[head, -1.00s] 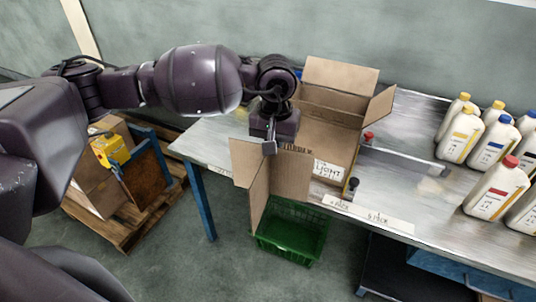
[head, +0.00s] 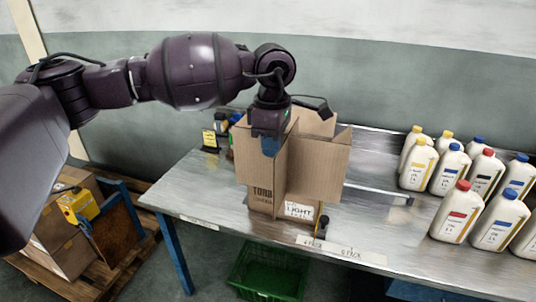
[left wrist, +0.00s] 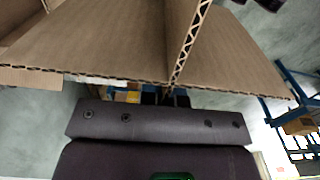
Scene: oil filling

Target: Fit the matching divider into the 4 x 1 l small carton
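The small carton (head: 263,197), marked TORB and with a LIGHT label, stands open on the metal table. A crossed cardboard divider (head: 318,170) hangs upright from my left gripper (head: 270,146), over the carton. In the left wrist view, the divider's crossing panels (left wrist: 100,45) fill the top, with corrugated edges close to the gripper body. My left gripper appears shut on it near the crossing; its fingertips are largely hidden. Overlapping cardboard hides how far the divider's lower edge reaches into the carton. My right gripper is not in view.
Several white bottles (head: 455,212) with coloured caps stand at the table's right. A dark post (head: 322,226) stands beside the carton near the front edge. A green crate (head: 268,275) sits below the table. Boxes on a pallet (head: 70,245) are at lower left.

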